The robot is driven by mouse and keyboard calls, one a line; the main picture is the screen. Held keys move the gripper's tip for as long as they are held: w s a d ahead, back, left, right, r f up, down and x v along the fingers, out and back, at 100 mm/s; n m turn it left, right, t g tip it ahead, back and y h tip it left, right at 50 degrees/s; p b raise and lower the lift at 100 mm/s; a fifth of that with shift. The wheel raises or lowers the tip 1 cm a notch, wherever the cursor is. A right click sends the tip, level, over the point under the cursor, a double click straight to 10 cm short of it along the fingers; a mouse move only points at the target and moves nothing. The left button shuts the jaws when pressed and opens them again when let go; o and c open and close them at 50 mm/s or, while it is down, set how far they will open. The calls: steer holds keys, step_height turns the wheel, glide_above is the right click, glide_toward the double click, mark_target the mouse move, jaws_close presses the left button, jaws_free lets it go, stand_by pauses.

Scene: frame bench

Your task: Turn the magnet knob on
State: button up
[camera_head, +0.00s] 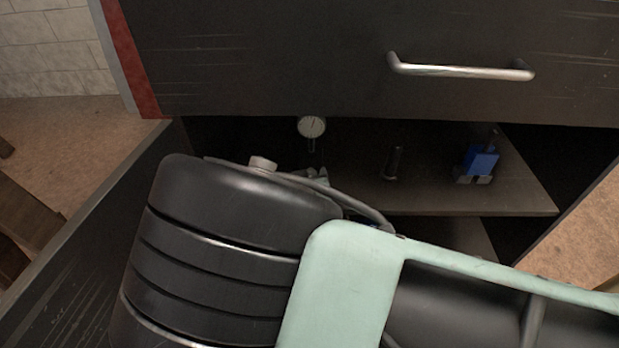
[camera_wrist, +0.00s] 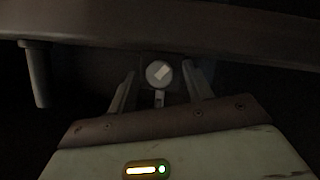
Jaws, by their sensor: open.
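In the wrist view, a round pale disc (camera_wrist: 158,73) with a lighter slanted bar on its face shows between and beyond my fingertips. A short pale stem shows below it. I cannot tell whether it is the magnet knob or a dial. My gripper (camera_wrist: 161,84) is open, one finger on each side of the disc, with no clear contact. In the head view, a white dial gauge (camera_head: 311,126) stands in the dark cabinet opening, its lower part hidden by my arm. A blue block with grey feet (camera_head: 478,162) stands on the shelf at right.
A dark drawer front with a metal handle (camera_head: 462,72) overhangs the opening. A small dark upright piece (camera_head: 394,163) stands on the shelf (camera_head: 450,199). In the wrist view, a beam (camera_wrist: 100,29) crosses above my fingers and a peg (camera_wrist: 39,78) hangs at left.

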steer(key=c, duration=1)
steer(key=shift+d+m, duration=0.1)
steer(key=shift+m, duration=0.2)
steer(key=shift+o, duration=0.2)
steer(key=shift+d+m+y+p, duration=0.15)
steer(key=shift+m+y+p, duration=0.25)
steer(key=shift+m+y, duration=0.6)
steer(key=m+y+b, duration=0.1)
steer(key=m+y, duration=0.1)
steer(key=m, duration=0.1)
steer(key=shift+d, duration=0.1)
steer(key=shift+m, duration=0.3)
steer(key=o, duration=1)
steer(key=shift+c, duration=0.2)
